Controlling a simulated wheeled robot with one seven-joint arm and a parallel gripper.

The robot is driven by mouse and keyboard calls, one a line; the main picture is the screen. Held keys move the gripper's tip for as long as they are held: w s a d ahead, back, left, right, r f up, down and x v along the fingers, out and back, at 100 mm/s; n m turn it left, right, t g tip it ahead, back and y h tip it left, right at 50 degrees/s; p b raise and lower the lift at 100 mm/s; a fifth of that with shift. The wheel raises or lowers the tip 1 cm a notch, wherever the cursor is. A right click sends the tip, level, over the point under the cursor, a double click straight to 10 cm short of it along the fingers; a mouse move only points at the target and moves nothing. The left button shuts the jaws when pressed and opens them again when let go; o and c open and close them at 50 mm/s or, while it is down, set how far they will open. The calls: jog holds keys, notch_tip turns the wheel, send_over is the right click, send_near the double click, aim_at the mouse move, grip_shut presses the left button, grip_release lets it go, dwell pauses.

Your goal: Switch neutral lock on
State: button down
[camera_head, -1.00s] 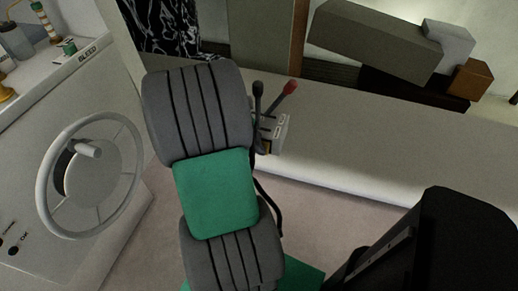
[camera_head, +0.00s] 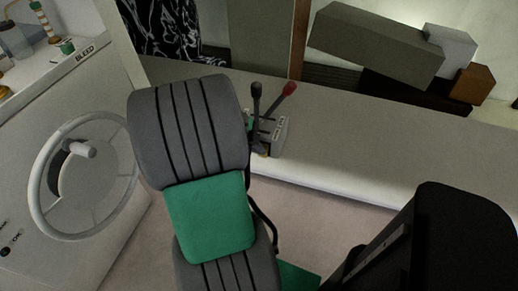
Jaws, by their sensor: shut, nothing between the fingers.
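A grey control box (camera_head: 274,136) with a black-knobbed lever (camera_head: 257,95) and a red-knobbed lever (camera_head: 284,93) stands at the near edge of the pale ledge, above centre. Both levers stick up; the red one leans to the right.
The pale ledge (camera_head: 380,150) runs rightward from the box and is clear. Grey and brown blocks (camera_head: 375,38) lie behind it. A white console with a steering wheel (camera_head: 82,172) stands at left, with bottles and small fittings on top. A black shape fills the lower right.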

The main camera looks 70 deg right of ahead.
jog(key=shift+w+r, duration=0.1)
jog(key=shift+r, duration=0.05)
jog(key=s+a+p+v, duration=0.1)
jog(key=v, duration=1.1)
jog(key=shift+a+r, duration=0.15)
jog(key=shift+a, duration=0.25)
jog(key=shift+p, duration=0.7)
jog(key=shift+a+f+y+p, duration=0.15)
jog(key=shift+f+y+p, duration=0.3)
jog(key=shift+f+y, duration=0.1)
